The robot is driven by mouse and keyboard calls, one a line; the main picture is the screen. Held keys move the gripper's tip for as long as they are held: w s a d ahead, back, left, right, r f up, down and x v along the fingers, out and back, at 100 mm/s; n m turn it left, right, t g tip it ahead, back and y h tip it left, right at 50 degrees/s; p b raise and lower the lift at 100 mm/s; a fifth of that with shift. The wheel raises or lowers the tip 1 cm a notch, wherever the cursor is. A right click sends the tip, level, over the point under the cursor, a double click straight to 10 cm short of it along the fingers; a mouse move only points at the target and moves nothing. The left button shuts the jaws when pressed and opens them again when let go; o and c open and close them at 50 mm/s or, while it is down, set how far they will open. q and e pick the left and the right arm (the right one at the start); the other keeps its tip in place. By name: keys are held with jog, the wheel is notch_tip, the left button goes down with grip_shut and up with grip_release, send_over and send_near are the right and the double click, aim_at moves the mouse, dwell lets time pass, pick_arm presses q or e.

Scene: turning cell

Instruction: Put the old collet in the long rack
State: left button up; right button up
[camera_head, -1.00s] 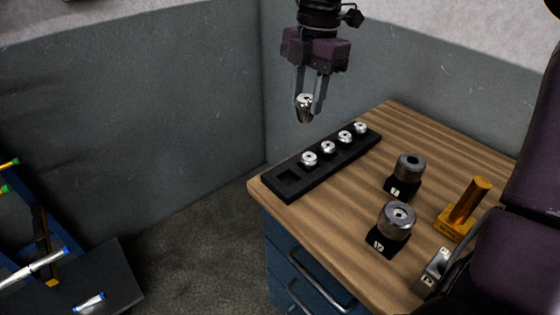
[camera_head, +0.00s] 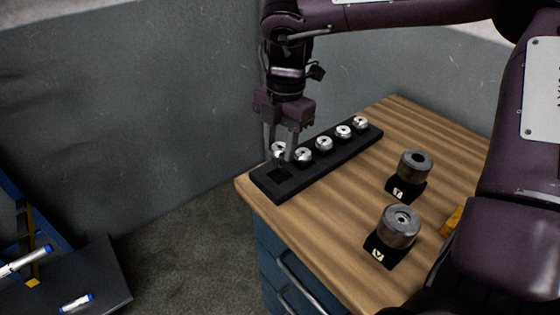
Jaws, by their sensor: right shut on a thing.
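My right gripper (camera_head: 280,150) is shut on a small silver collet (camera_head: 279,150). It holds the collet just above the near-left end of the long black rack (camera_head: 332,154). An empty square pocket shows in the rack just below the held collet. Several other silver collets sit in the rack's remaining pockets, in a row toward the back right; the nearest (camera_head: 303,155) is close beside the right fingertip. I cannot see a gap or contact between the held collet and the pocket clearly. My left gripper is not in view.
Two dark round parts, one (camera_head: 414,164) behind the other (camera_head: 399,226), stand on black labelled blocks on the wooden bench (camera_head: 325,232). A brass-coloured piece (camera_head: 452,221) is partly hidden behind my right arm. A dark surface with white-and-blue pens (camera_head: 76,303) lies lower left.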

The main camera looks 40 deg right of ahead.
aim_at(280, 162)
jog(key=shift+f, duration=2.4)
jog(key=shift+a, duration=0.1)
jog(key=shift+f, duration=0.1)
jog(key=o, duration=1.1)
jog(key=shift+c, duration=0.2)
jog(key=r, duration=0.4)
jog(key=d+r, duration=0.1)
jog(key=r, duration=0.7)
jog(key=shift+w+d+r, duration=0.1)
jog(key=shift+w+d, duration=0.05)
jog(key=shift+d, duration=0.1)
jog(key=shift+p, duration=0.3)
